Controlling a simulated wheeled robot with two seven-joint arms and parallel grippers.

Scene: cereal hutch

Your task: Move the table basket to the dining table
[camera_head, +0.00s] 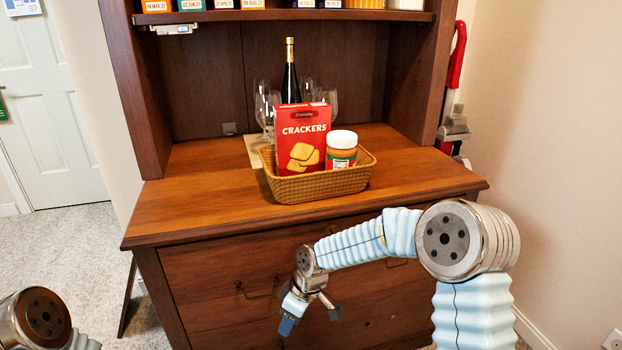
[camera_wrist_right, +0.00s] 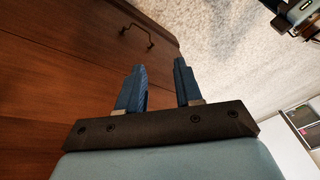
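The table basket (camera_head: 318,188) is a tan woven basket on the wooden hutch counter (camera_head: 220,202). It holds a red crackers box (camera_head: 301,140) and a jar with a white lid (camera_head: 341,150). My right gripper (camera_head: 310,318) hangs below the counter in front of the drawers, apart from the basket. Its two blue fingers stand apart with nothing between them in the right wrist view (camera_wrist_right: 160,88). I see no dining table.
A dark bottle (camera_head: 290,75) and several wine glasses (camera_head: 263,105) stand behind the basket. A shelf (camera_head: 280,16) with several items hangs above. The counter is clear left and right of the basket. Drawers with handles (camera_head: 262,290) lie below. A red-handled tool (camera_head: 456,60) stands at the right.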

